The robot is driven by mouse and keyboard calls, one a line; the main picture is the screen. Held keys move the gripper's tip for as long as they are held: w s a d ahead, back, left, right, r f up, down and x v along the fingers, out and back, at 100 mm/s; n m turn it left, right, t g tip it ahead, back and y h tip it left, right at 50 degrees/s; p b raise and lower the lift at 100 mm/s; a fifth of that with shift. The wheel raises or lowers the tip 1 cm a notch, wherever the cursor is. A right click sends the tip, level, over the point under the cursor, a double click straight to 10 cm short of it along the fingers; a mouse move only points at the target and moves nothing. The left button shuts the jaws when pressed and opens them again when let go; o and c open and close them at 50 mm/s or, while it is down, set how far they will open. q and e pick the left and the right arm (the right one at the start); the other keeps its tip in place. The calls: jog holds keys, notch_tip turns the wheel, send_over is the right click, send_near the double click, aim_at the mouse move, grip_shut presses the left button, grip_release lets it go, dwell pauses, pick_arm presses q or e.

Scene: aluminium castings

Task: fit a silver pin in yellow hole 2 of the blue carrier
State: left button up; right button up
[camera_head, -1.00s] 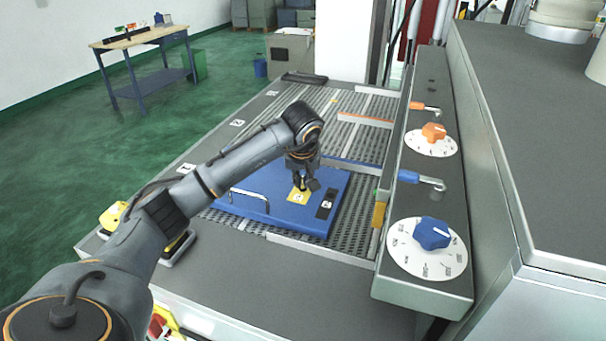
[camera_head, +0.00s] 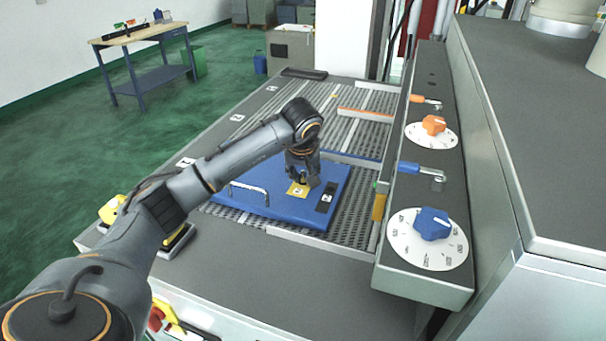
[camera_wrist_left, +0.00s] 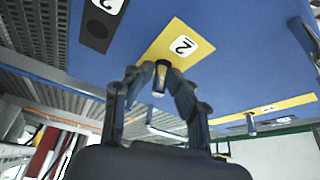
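The blue carrier (camera_head: 265,211) lies flat on the slatted bed. Its yellow plate marked 2 (camera_head: 297,190) is partly hidden by my left gripper (camera_head: 305,184), which points down over it. In the left wrist view, the yellow plate (camera_wrist_left: 188,44) is behind the fingertips of my left gripper (camera_wrist_left: 160,75). These are closed around a silver pin (camera_wrist_left: 159,82), which lines up with the plate. The hole itself is hidden, so I cannot tell how deep the pin sits. Another silver pin (camera_wrist_left: 250,123) stands at a second yellow strip (camera_wrist_left: 265,109). My right gripper is not in view.
A black plate (camera_head: 326,198) lies beside the yellow one, and a metal handle (camera_head: 249,190) rises from the carrier. A raised panel with a blue knob (camera_head: 432,228) and an orange knob (camera_head: 433,126) bounds the bed on the right.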

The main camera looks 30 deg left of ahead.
pick_arm(q)
jog(key=shift+s+d+f, duration=0.1)
jog(key=shift+s+f, duration=0.1)
jog(key=shift+f, duration=0.45)
jog(key=shift+r, duration=0.3)
jog(key=shift+r+p, duration=0.6)
jog(key=b+v, duration=0.3)
jog(key=v, duration=0.9)
jog(key=shift+w, duration=0.25)
jog(key=shift+r, duration=0.1)
